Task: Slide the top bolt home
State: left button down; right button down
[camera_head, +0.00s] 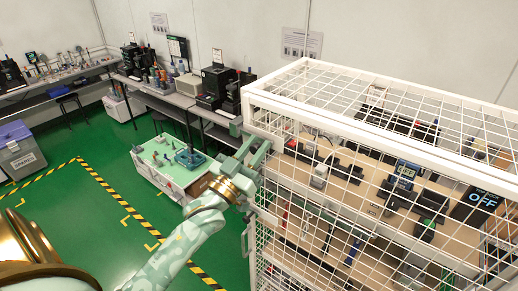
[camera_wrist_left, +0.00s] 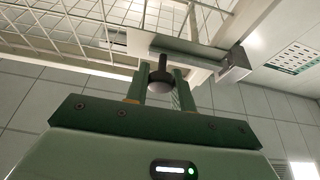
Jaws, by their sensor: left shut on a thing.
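My left gripper (camera_head: 242,152) is at the upper left corner post of a white wire cage (camera_head: 345,95). In the left wrist view my left gripper (camera_wrist_left: 160,72) has its two green fingers on either side of a dark round knob (camera_wrist_left: 160,78), shut on its stem. The knob hangs from a grey metal bolt bar (camera_wrist_left: 190,48), whose right end lies at a block-like bracket (camera_wrist_left: 235,66) by the cage frame. In the head view the fingers and arm largely hide the bolt. My right gripper is not in view.
A pale green work table (camera_head: 165,165) stands left of the cage. Benches with equipment line the back wall. Green floor (camera_head: 70,215) with yellow-black tape is open at the left.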

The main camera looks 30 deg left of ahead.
pick_arm(q)
jog(key=a, duration=0.4)
jog(key=shift+w+a+p, duration=0.1)
jog(key=shift+w+p, duration=0.05)
jog(key=shift+p, duration=0.15)
jog(key=c, duration=1.4)
grip_release()
jog(key=shift+c, duration=0.2)
jog(key=shift+o, duration=1.2)
jog(key=shift+a, duration=0.2)
jog(key=b+v, duration=0.5)
jog(key=v, duration=1.1)
jog(key=shift+s, duration=0.25)
